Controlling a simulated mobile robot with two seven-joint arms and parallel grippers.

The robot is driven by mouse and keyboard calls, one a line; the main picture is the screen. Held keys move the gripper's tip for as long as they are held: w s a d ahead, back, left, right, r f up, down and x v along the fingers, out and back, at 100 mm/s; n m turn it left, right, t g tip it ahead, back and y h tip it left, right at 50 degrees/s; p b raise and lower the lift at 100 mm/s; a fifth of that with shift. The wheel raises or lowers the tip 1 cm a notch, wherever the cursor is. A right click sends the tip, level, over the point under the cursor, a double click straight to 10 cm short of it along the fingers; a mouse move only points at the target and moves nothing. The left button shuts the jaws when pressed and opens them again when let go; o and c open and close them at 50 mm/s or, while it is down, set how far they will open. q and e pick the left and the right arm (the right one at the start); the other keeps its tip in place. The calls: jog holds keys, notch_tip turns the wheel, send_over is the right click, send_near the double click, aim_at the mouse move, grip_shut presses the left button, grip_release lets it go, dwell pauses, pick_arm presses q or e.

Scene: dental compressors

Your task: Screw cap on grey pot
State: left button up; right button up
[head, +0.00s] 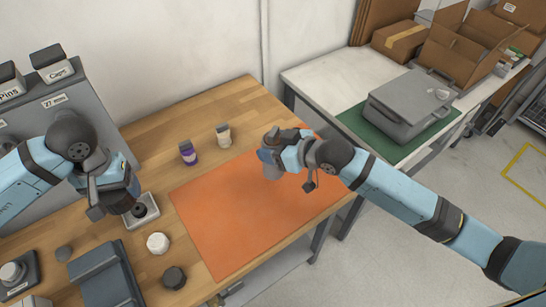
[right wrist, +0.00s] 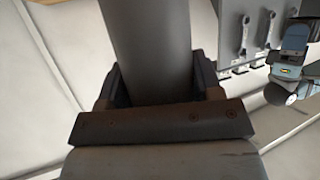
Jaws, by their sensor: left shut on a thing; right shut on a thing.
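The grey pot (head: 272,173) is held upright at the far right part of the orange mat. My right gripper (head: 270,152) is shut on it, and in the right wrist view the grey cylinder (right wrist: 150,45) sits between both fingers. My left gripper (head: 122,203) is low over a small white tray (head: 151,219) on the left of the bench. It is shut on a dark round cap (head: 138,210) at that tray. The gripper hides part of the cap, and I cannot tell whether the cap still touches the tray.
The orange mat (head: 215,225) is mostly bare. A purple-labelled bottle (head: 188,155) and a white-labelled bottle (head: 223,136) stand behind it. A white round lid (head: 158,243) and a dark round lid (head: 174,278) lie left of it. A grey case (head: 410,103) is on the side table.

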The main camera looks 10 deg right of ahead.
jog(key=shift+f, duration=0.1)
jog(key=shift+f, duration=2.15)
jog(key=shift+f, duration=0.15)
jog(key=o, duration=1.4)
jog(key=shift+r, duration=0.2)
jog(key=v, duration=1.2)
jog(key=shift+s+f+b, duration=0.1)
jog(key=shift+f+b, duration=0.1)
jog(key=shift+b, duration=0.15)
